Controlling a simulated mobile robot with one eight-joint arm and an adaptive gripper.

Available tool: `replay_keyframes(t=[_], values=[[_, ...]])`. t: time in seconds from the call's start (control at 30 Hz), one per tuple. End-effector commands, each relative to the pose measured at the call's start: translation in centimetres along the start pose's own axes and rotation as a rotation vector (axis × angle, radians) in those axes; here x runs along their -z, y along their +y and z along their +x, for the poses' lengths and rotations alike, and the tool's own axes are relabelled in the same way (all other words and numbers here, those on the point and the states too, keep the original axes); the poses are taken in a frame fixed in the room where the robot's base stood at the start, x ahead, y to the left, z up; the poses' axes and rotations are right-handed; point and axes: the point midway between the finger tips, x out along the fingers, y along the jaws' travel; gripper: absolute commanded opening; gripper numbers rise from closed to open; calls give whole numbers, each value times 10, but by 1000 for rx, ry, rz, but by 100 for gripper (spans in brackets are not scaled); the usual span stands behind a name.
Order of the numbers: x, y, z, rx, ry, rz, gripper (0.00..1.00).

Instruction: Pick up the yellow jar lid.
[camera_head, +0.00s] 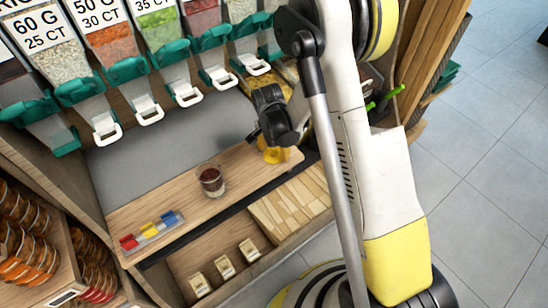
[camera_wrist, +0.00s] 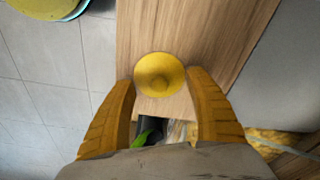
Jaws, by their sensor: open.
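The yellow jar lid (camera_wrist: 160,73) is a round disc with a raised middle, lying on the wooden shelf board (camera_wrist: 240,22) in the wrist view. My gripper (camera_wrist: 162,80) is open, with one orange finger on each side of the lid and a gap showing beside it. Whether either finger touches the lid cannot be told. In the head view a yellow patch (camera_head: 275,155) shows under my wrist at the board's right end; lid and fingers are hard to tell apart there.
A glass jar with dark contents (camera_head: 211,181) stands on the board to the left. A rack with red, yellow and blue pieces (camera_head: 150,232) lies farther left. Dispensers with teal spouts (camera_head: 127,70) hang above the board. Wooden slats (camera_head: 290,207) lie below its front edge.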

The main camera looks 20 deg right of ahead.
Motion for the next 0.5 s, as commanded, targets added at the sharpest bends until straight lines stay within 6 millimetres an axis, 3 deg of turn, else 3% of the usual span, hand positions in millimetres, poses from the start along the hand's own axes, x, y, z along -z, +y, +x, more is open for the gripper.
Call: replay_keyframes(t=[0.07,0.27,0.43,0.5], values=[[0,0,8,0,0,0,63],[0,0,6,0,0,0,62],[0,0,6,0,0,0,10],[0,0,6,0,0,0,1]])
